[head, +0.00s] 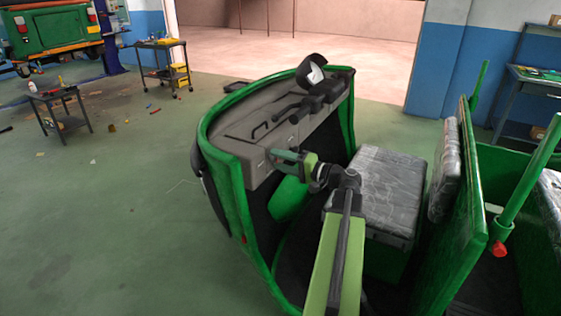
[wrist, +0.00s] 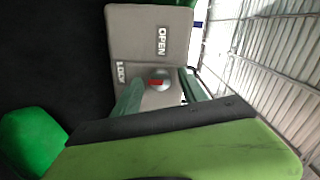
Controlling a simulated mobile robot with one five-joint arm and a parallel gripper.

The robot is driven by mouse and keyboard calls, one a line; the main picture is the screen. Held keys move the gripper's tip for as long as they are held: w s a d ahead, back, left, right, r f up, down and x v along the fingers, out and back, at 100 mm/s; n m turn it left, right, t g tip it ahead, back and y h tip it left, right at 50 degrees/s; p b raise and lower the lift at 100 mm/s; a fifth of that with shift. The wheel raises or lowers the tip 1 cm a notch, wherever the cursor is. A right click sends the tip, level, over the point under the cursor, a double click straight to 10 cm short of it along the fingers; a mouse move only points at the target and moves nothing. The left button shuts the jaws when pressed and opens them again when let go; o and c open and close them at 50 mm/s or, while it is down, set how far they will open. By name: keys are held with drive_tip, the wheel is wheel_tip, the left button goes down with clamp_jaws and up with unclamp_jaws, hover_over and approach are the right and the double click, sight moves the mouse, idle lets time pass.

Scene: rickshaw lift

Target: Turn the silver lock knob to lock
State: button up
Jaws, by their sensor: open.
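The silver lock knob (wrist: 158,80) is round with a red mark on its face. It sits on a beige panel (wrist: 135,38) with raised OPEN and LOCK labels, which appears turned sideways in the wrist view. My gripper (wrist: 161,77) is open, with one green finger on each side of the knob; I cannot tell whether either finger touches it. In the head view my gripper (head: 278,155) is at the front of the grey dashboard (head: 254,172) of the green rickshaw (head: 237,200). The knob cannot be made out in the head view.
The steering handlebar (head: 288,104) stands above the dashboard, to the right of and behind my gripper. A grey driver's seat (head: 385,185) is at the right of my arm. A small cart (head: 62,125) stands far left. Open floor lies left of the rickshaw.

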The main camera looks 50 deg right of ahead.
drive_tip(key=v, duration=1.7)
drive_tip(key=shift+s, duration=0.25)
